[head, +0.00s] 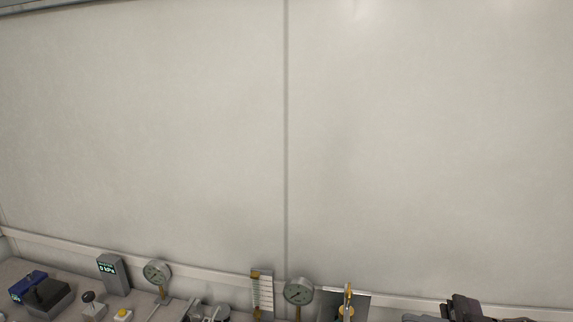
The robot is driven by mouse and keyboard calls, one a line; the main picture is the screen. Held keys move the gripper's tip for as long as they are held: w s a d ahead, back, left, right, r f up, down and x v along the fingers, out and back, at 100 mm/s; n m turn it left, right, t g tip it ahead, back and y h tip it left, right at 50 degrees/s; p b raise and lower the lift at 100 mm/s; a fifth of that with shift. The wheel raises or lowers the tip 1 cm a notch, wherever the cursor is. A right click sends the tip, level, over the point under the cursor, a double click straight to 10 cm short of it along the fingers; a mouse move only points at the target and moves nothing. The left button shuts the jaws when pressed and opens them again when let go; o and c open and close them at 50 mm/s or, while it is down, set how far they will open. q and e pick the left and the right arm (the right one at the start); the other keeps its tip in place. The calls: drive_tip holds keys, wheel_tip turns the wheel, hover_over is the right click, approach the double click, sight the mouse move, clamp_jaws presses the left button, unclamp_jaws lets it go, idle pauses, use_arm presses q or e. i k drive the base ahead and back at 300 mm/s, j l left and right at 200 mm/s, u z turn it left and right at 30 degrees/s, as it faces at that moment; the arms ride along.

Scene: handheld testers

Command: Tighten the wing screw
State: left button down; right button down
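A brass-coloured part (347,301) stands upright in front of a grey metal plate (361,300) at the bottom edge of the head view. It is narrow, with a rounder lower portion, and its lower end is cut off by the frame. I cannot tell for sure whether it is the wing screw.
A bench runs along the wall (150,130). On it are a blue and black device (40,292), a grey display unit (114,275), a dial gauge (157,272), a second gauge (298,291) and a scale plate (262,293). A dark object (465,307) is unclear.

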sight(349, 295)
drive_tip(key=k+j, duration=0.4)
drive_tip(key=k, duration=0.2)
drive_tip(key=k+j, duration=0.4)
drive_tip(key=k, duration=0.15)
